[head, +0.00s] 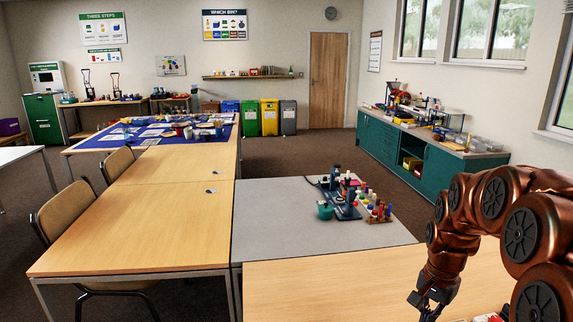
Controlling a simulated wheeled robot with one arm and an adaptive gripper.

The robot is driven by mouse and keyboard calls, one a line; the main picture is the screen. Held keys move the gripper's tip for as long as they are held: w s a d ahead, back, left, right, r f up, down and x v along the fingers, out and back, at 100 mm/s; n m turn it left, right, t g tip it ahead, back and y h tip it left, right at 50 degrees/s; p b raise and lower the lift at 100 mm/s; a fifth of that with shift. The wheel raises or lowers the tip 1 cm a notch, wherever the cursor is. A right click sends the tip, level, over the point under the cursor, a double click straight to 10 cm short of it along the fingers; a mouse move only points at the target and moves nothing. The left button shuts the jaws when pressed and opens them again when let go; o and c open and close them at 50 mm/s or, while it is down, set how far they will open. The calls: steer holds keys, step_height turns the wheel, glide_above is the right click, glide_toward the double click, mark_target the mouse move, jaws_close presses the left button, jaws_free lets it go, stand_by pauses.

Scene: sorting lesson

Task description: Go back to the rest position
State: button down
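My gripper (428,303) hangs at the lower right in the head view, at the end of my copper-coloured arm. It points downward over the right part of the nearest wooden table (330,285). Its fingers are small and dark, partly cut by the bottom edge, and I cannot tell whether they are open or shut. I see nothing clearly held in it.
A grey table (275,215) bears a dark device (343,198), a green cup (325,210) and a rack of colourful pieces (379,211). Wooden tables run along the left with chairs (68,215). A teal cabinet (440,172) lines the right wall. Floor between is clear.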

steer(key=s+a+r+n, duration=0.1)
steer(key=s+a+n, duration=0.2)
steer(key=s, duration=0.6)
steer(key=s+a+r+n+g+p, duration=0.1)
steer(key=s+a+n, duration=0.3)
steer(key=s, duration=0.5)
steer(key=s+a+r+n+p, duration=0.1)
steer(key=s+a+r+n, duration=0.1)
steer(key=s+a, duration=0.3)
steer(key=s+n, duration=0.1)
steer(key=s, duration=0.3)
steer(key=shift+s+a+r, duration=0.15)
steer(key=shift+a+r, duration=0.15)
steer(key=shift+a, duration=0.05)
steer(key=shift+d, duration=0.1)
